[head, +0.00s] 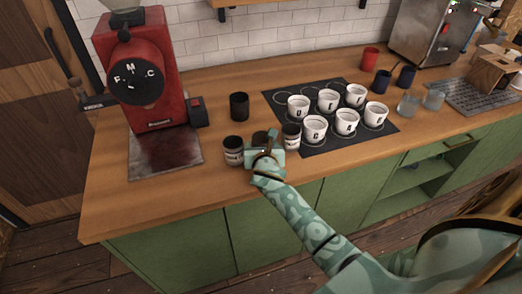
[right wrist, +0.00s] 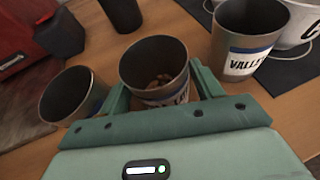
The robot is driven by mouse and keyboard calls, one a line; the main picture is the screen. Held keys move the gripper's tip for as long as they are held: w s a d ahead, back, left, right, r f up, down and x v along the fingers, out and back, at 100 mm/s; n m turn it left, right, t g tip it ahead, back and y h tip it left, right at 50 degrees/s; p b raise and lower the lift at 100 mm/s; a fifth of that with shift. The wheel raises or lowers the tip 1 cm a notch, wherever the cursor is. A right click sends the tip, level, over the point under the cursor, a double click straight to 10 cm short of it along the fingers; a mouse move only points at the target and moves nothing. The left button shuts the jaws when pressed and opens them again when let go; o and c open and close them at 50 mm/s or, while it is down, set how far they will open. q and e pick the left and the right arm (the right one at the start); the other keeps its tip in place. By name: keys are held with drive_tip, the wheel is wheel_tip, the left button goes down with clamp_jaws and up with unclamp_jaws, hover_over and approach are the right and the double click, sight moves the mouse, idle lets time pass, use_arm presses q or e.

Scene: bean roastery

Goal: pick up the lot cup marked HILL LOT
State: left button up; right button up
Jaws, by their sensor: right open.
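Three dark metal lot cups with white and blue labels stand in a row at the counter's front. In the right wrist view the middle cup (right wrist: 155,62) holds some beans and its label is mostly hidden and unreadable. The right cup (right wrist: 248,32) reads VALLEY, cut off. The left cup (right wrist: 72,98) shows only a sliver of label. In the head view they are the left cup (head: 233,152), middle cup (head: 260,138) and right cup (head: 291,135). My right gripper (head: 265,155) is open, its fingers (right wrist: 163,85) on either side of the middle cup. I cannot tell which cup is HILL LOT.
A red grinder (head: 145,80) stands at the left. A plain black cup (head: 239,106) is behind the row. A black mat (head: 275,99) with several white lettered cups lies close at the right. The wooden counter (head: 190,200) is clear at the front left.

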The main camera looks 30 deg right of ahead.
drive_tip(key=shift+w+d+f, duration=0.2)
drive_tip(key=shift+w+d, duration=0.05)
drive_tip(key=shift+w, duration=0.2)
drive_tip(key=shift+s+r, duration=0.1)
drive_tip(key=shift+c, duration=0.6)
drive_tip(key=c, duration=0.7)
